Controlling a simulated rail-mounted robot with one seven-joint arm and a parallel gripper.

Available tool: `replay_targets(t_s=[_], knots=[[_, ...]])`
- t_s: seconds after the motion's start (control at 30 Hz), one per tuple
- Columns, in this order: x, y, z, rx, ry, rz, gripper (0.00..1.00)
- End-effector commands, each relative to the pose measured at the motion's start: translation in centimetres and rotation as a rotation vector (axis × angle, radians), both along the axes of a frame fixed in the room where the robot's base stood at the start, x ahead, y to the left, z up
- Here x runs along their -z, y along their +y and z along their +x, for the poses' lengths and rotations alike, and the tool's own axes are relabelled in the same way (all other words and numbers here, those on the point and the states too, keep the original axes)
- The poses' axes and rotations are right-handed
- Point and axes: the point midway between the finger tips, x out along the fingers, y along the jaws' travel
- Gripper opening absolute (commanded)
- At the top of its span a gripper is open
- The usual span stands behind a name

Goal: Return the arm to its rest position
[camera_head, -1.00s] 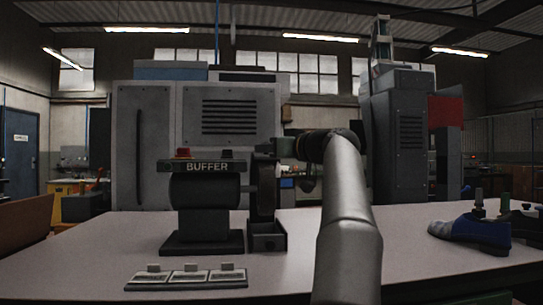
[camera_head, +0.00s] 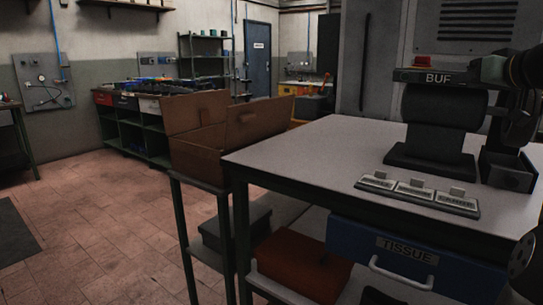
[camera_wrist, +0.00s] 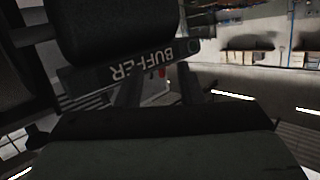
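My gripper (camera_wrist: 158,78) shows in the wrist view with its two dark fingers apart and no object between them. In the head view my wrist is at the upper right edge, and its dark green end (camera_head: 492,70) covers the right part of the buffer's sign. The black buffer (camera_head: 442,115) stands upright on the light workbench. Its sign (camera_wrist: 130,65) appears upside down behind the fingers in the wrist view. I cannot tell the exact gap between gripper and buffer. Most of my arm is out of the head view.
A small row of labelled plates (camera_head: 417,194) lies on the workbench (camera_head: 305,150) before the buffer. A blue TISSUE drawer (camera_head: 405,258) hangs below. An open cardboard box (camera_head: 205,158) stands on a stand to the left. The bench's left part is clear, and open floor (camera_head: 110,235) lies beyond.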

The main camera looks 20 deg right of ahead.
Motion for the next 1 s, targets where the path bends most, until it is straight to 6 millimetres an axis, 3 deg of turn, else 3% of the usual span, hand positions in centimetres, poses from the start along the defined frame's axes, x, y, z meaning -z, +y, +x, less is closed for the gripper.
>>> replay_targets(t_s=[0.03, 0.1, 0.2, 0.3, 0.37, 0.47, 0.53, 0.6, 0.7, 0.8, 0.9, 1.0], knots=[[-0.1, 3.2, 3.1, -0.041, 0.067, 0.037, 0.34], [1.9, 7.2, 6.2, -0.077, 0.164, 0.088, 0.34], [4.8, 13.5, 9.2, -0.121, 0.312, 0.147, 0.34], [7.7, 20.5, 10.2, -0.159, 0.47, 0.19, 0.34], [9.4, 24.7, 9.9, -0.177, 0.566, 0.204, 0.34], [12.2, 31.4, 7.6, -0.202, 0.728, 0.212, 0.34], [14.1, 35.7, 4.8, -0.215, 0.84, 0.205, 0.34], [15.8, 39.3, 1.3, -0.226, 0.945, 0.186, 0.34], [17.9, 43.1, -4.4, -0.241, 1.081, 0.144, 0.34], [19.8, 45.3, -9.8, -0.254, 1.186, 0.098, 0.34], [21.3, 46.2, -13.8, -0.265, 1.257, 0.056, 0.34], [22.2, 46.6, -16.2, -0.273, 1.296, 0.028, 0.34]])
